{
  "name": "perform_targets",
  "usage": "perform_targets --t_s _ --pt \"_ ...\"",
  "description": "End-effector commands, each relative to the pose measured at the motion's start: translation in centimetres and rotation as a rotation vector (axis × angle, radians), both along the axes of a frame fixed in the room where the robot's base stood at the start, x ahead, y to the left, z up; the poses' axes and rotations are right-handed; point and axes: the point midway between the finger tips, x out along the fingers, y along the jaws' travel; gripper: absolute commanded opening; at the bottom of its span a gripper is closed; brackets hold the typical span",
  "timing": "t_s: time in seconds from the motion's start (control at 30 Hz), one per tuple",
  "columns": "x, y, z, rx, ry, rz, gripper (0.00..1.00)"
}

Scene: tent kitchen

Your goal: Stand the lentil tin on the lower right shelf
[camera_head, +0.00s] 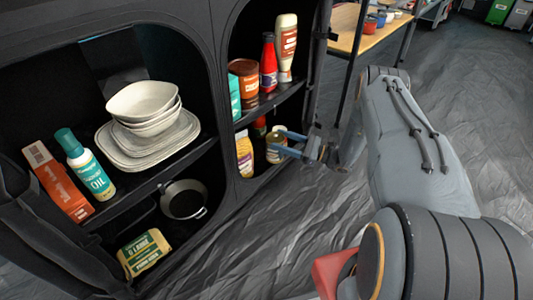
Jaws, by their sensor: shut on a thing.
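My gripper (289,144) reaches in from the right at the lower right shelf of the black cabinet. It is shut on a small tin with a pale label, which I take for the lentil tin (275,149); its print is too small to read. The tin looks upright, at the opening of the lower right compartment, just under the upper right shelf (270,105). I cannot tell whether its base touches the lower right shelf, whose floor is mostly hidden.
A yellow bottle (244,153) stands left of the tin, and a dark red-topped item (259,127) behind it. Above are a brown jar (244,82), a red bottle (268,64) and a cream bottle (286,45). Left bays hold dishes (147,125) and a pan (184,199).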

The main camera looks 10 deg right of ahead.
Motion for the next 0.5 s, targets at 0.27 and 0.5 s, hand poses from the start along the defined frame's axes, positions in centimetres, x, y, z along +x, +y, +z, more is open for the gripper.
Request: perform_targets --t_s 0.27,0.5 --pt "3.2 5.1 -0.1 0.001 -0.002 0.003 0.15" --pt "3.3 5.3 -2.2 0.001 -0.003 0.0 0.15"
